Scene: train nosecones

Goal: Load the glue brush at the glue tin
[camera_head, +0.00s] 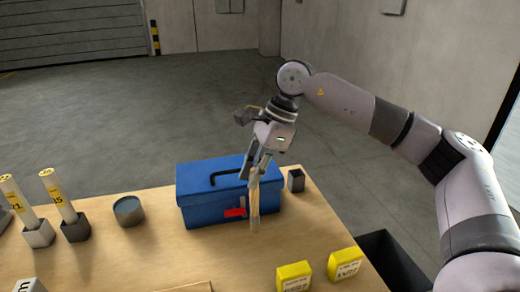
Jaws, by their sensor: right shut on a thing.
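My right gripper (260,165) is shut on the glue brush (254,205), a thin light-brown stick. The brush hangs upright below the fingers, in front of the blue toolbox. Its lower end is close to the tabletop; I cannot tell whether it touches. A grey round tin with a dark blue top (129,211), which looks like the glue tin, stands on the table left of the toolbox, well apart from the brush. My left gripper is not in view.
The blue toolbox (200,209) with a red latch stands at the table's back edge. A small dark holder (296,181) is right of it. Two yellow boxes (294,277) (345,264) lie at front right. Two labelled tubes (18,202) (57,196) stand in blocks at left. The table's middle is clear.

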